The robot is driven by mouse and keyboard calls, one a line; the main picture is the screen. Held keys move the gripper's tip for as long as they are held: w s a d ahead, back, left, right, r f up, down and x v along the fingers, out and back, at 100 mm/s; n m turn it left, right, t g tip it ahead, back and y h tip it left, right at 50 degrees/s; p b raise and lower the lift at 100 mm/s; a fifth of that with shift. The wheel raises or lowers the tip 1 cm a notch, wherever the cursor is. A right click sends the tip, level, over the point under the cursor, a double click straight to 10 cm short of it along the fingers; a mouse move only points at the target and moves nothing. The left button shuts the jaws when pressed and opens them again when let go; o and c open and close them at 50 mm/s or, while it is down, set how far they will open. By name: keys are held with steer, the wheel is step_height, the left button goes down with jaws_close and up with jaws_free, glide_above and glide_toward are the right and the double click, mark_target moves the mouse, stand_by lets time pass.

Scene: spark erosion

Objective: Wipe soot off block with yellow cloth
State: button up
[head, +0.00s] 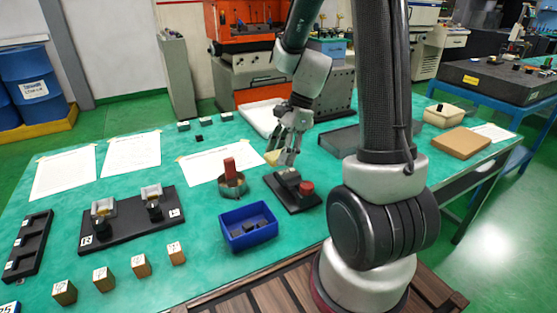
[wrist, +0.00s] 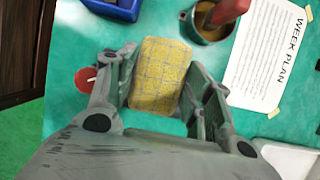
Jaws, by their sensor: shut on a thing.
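My gripper (head: 284,150) is above the right-middle of the green table. It is shut on the yellow cloth (wrist: 160,75), a folded pad with a grid pattern that fills the space between my fingers (wrist: 158,85) in the wrist view. The cloth's yellow edge (head: 271,157) also shows in the head view. Just below my gripper is a black plate (head: 292,200) bearing a dark grey block (head: 289,178) and a red round knob (head: 306,188). The knob shows left of my fingers in the wrist view (wrist: 87,79). I cannot make out soot on any block.
A blue bin (head: 248,227) with dark pieces stands in front. A round pot (head: 232,186) with a red-handled tool is left of my gripper. A black fixture board (head: 130,222) and several small tan blocks (head: 141,265) lie further left. Paper sheets (head: 222,163) lie behind.

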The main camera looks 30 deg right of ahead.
steer(key=shift+r, duration=1.05)
